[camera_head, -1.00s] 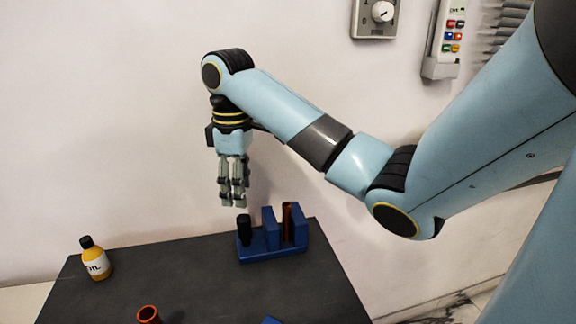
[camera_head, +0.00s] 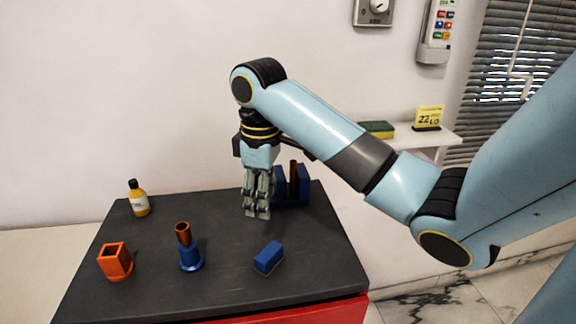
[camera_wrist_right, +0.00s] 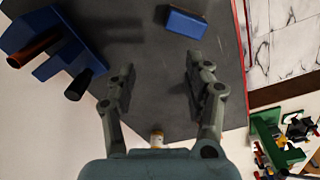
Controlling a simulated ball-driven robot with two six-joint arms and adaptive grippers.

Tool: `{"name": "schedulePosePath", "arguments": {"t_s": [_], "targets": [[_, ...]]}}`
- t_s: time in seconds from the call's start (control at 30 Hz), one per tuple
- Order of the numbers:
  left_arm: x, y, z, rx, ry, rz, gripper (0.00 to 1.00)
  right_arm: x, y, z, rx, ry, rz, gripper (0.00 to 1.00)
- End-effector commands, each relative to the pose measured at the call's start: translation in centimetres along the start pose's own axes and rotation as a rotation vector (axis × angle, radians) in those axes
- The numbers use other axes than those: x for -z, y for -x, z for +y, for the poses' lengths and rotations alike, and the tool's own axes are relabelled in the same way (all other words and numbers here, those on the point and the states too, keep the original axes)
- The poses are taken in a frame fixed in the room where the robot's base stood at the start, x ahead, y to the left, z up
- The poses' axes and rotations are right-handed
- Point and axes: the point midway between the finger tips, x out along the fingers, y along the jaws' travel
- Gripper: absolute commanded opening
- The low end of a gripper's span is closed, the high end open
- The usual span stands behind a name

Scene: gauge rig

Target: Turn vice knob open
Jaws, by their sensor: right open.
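The blue vice (camera_head: 303,184) stands at the back right of the dark table, with a reddish-brown tube upright between its jaws. It also shows at the upper left of the right wrist view (camera_wrist_right: 57,32). Its black knob (camera_wrist_right: 78,85) sticks out toward my fingers in that view; in the head view my gripper hides it. My right gripper (camera_head: 256,212) points down in front of the vice's left end. In the wrist view its fingers (camera_wrist_right: 160,70) are spread, with only table between them; the knob is outside them, beside the left finger. My left gripper is not in view.
On the table are a blue block (camera_head: 268,257), a blue stand (camera_head: 191,259) holding a tube, an orange square holder (camera_head: 115,263) and a yellow oil bottle (camera_head: 139,201). A wall shelf (camera_head: 430,137) is behind my right forearm. Bare tabletop lies around the blue block.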

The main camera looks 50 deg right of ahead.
Motion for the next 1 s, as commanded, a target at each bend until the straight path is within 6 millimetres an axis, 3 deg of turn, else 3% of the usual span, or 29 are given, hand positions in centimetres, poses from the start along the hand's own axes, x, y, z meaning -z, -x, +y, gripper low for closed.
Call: {"name": "schedulePosePath", "arguments": {"t_s": [0.23, 0.5, 0.7, 1.0], "targets": [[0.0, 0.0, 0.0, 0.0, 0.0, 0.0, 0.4, -2.5, -2.5, -4.2, -0.031, -0.042, 0.039, 0.52], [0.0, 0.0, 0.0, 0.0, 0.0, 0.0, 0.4, -5.3, -3.7, -8.2, -0.061, -0.104, 0.095, 0.52], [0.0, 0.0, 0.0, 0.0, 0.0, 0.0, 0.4, -6.5, -3.8, -9.5, -0.072, -0.134, 0.119, 0.52], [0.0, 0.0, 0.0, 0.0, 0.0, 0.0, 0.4, -6.7, -3.8, -9.8, -0.074, -0.14, 0.125, 0.52]]}}
